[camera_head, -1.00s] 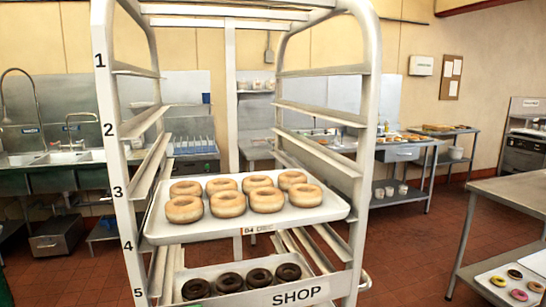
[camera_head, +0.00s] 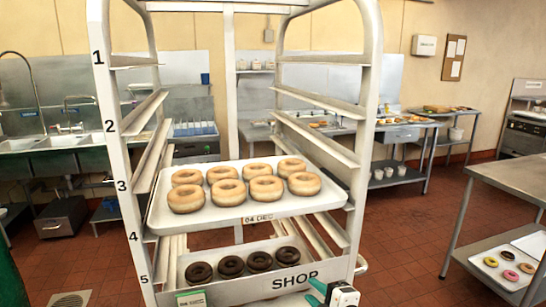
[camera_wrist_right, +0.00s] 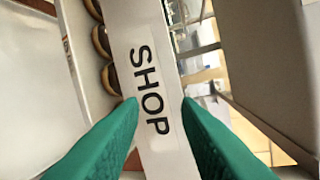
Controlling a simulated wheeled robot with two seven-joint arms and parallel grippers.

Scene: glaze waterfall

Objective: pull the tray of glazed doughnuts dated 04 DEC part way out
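The tray of pale glazed doughnuts (camera_head: 225,227) lies in the rack between the marks 3 and 4. A small card (camera_head: 263,218) on its front edge reads 04 DEC. Several ring doughnuts (camera_head: 265,189) sit on it in two rows. My right gripper (camera_head: 316,292) is at the bottom of the head view, below the tray and close to the rack's SHOP bar (camera_head: 245,289). In the right wrist view its green fingers (camera_wrist_right: 160,103) are apart and empty, with the SHOP bar (camera_wrist_right: 150,70) showing between and beyond them. My left gripper is not in view.
A lower tray of dark doughnuts (camera_head: 231,266) sits behind the SHOP bar. The rack's left post (camera_head: 119,165) and right post (camera_head: 364,150) flank the trays. A steel table (camera_head: 508,176) with coloured doughnuts (camera_head: 507,255) below stands right. Floor lies between.

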